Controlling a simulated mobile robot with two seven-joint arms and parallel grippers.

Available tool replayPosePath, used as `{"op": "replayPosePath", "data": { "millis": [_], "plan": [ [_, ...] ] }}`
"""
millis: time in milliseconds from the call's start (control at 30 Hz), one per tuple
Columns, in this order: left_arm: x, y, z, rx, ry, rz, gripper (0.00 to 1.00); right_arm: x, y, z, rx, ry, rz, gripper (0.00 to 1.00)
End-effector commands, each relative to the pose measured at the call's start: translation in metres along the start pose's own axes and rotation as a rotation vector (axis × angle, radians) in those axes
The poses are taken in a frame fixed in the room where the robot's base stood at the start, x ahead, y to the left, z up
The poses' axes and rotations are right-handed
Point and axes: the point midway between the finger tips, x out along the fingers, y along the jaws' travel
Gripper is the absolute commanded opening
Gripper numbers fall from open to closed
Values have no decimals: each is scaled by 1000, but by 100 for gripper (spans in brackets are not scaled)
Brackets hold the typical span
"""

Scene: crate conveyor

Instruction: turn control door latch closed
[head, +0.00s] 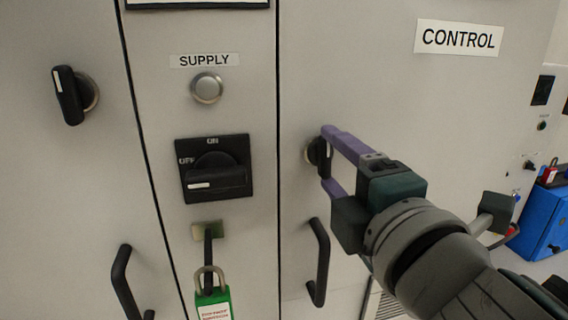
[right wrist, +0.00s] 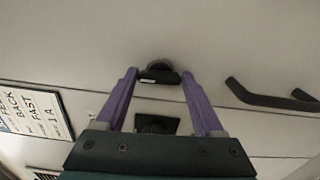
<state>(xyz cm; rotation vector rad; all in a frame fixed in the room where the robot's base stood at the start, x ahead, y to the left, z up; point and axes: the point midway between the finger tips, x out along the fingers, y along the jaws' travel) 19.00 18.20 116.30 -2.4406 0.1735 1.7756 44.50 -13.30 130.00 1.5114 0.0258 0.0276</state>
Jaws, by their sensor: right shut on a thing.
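The CONTROL door (head: 385,105) is a grey panel with a white CONTROL label (head: 458,38). Its latch (head: 316,150) is a small black knob near the door's left edge, mostly covered by my fingers; a pale mark on it looks upright. My right gripper (head: 325,158) comes in from the lower right with its purple fingers around the latch, shut on it. In the right wrist view the latch (right wrist: 158,73) sits between the two fingertips. My left gripper is not in view.
A black door handle (head: 318,262) hangs below the latch. Left of it are the SUPPLY rotary switch (head: 214,168), pointing to OFF, and a green-tagged padlock (head: 212,292). Another black latch (head: 69,95) stands upright on the left door. A blue box (head: 543,218) is at far right.

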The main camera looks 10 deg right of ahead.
Motion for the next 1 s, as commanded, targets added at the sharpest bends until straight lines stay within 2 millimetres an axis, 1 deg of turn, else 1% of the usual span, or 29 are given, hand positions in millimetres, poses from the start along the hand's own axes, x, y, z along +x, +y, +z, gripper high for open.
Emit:
{"op": "replayPosePath", "data": {
  "millis": [200, 667, 700, 933, 1000],
  "plan": [
    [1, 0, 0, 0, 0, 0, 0, 0, -1, 0, 51, -1, -2, 14],
    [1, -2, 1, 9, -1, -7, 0, 0, -1, 0, 61, -1, -2, 14],
    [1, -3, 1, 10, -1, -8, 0, 0, -1, 0, 60, -1, -2, 73],
    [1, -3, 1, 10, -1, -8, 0, 0, -1, 0, 60, 0, -1, 99],
    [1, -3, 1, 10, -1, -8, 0, 0, 0, 0, 60, 0, -1, 100]
  ]
}}
